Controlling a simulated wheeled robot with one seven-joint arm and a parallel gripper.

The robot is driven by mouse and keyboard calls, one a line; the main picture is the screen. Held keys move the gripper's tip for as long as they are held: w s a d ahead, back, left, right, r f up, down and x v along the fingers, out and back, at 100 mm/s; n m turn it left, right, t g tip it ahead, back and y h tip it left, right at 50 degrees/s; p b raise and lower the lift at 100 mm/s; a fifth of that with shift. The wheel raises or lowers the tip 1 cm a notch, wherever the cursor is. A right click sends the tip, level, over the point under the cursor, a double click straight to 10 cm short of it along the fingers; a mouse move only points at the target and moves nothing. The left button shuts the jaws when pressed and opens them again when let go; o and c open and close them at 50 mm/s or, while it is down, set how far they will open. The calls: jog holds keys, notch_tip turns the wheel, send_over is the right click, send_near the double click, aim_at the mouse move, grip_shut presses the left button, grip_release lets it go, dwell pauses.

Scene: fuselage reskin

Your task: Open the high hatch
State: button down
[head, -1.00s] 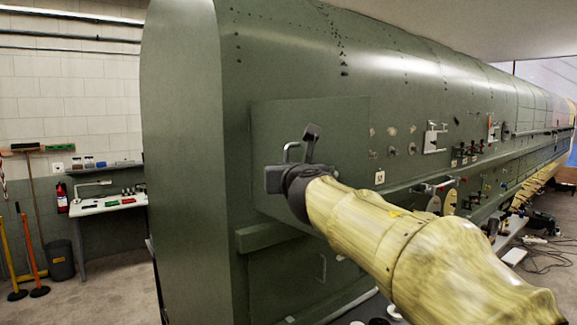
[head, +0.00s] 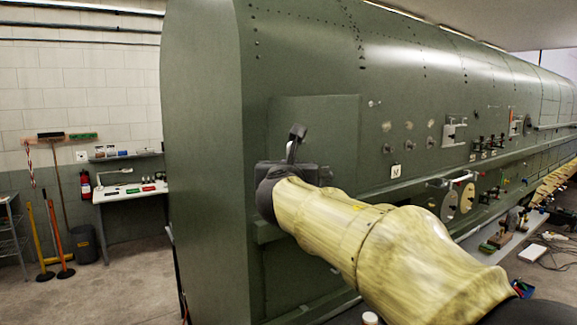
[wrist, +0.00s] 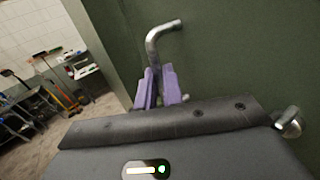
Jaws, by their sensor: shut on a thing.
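The high hatch (head: 325,120) is a flat green rectangular panel near the left end of the green fuselage. In the head view I cannot tell whether it stands ajar. My gripper (head: 290,172) is in front of its left part and hides the handle there. In the wrist view, the purple fingers of my gripper (wrist: 159,88) are shut on the lower part of a bent silver handle (wrist: 154,40). The handle's upper end bends right toward the green panel (wrist: 235,55). The exact finger contact is partly hidden.
A ledge (head: 410,185) runs along the fuselage below the hatch. Fittings and a label plate (head: 396,171) sit to the right. At left stand a white desk (head: 130,192), a dark bin (head: 84,243) and orange and yellow posts (head: 60,240). Floor between them and the fuselage is clear.

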jog(key=shift+r, duration=0.3)
jog(key=c, duration=1.9)
grip_release()
jog(key=o, duration=0.4)
jog(key=shift+w+a+f, duration=0.1)
jog(key=shift+w+f, duration=0.05)
jog(key=shift+w, duration=0.1)
jog(key=shift+c, duration=0.2)
jog(key=shift+w+f, duration=0.15)
jog(key=shift+w, duration=0.05)
jog(key=s+a+b, duration=0.1)
jog(key=s+b, duration=0.3)
jog(key=s, duration=1.3)
jog(key=shift+s+a+b, duration=0.25)
jog(key=shift+b, duration=0.05)
